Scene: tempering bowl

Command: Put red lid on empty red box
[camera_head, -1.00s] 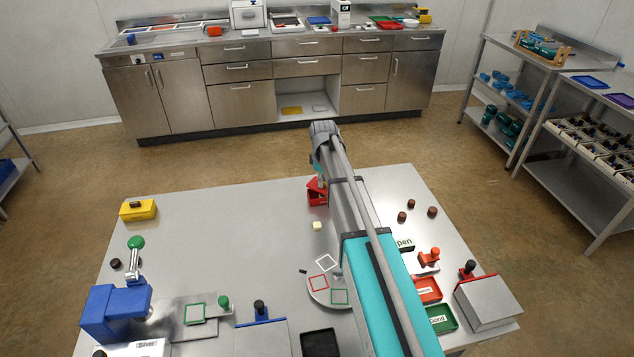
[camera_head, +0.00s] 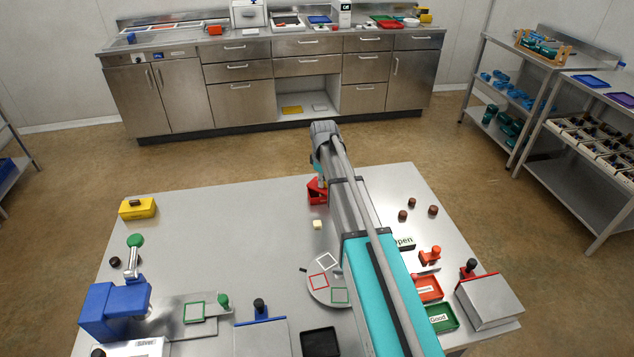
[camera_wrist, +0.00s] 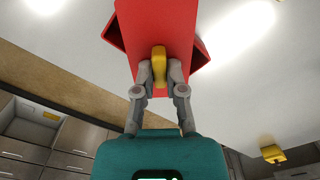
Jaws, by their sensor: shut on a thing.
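My gripper (camera_wrist: 159,70) is shut on the yellow knob (camera_wrist: 159,62) of the red lid (camera_wrist: 157,25) in the wrist view. The red box (camera_wrist: 116,38) shows behind the lid, with its sides sticking out left and right of it. I cannot tell whether lid and box touch, and the lid hides the box's inside. In the head view the red box (camera_head: 316,196) stands near the table's far edge. My arm partly covers it, with the gripper close above it.
A yellow box (camera_head: 138,208) stands at the table's far left. A cream cube (camera_head: 317,224) lies just in front of the red box. Several brown pieces (camera_head: 433,210) lie right of my arm. A round plate (camera_head: 318,288) with coloured squares is nearer. The table's left middle is clear.

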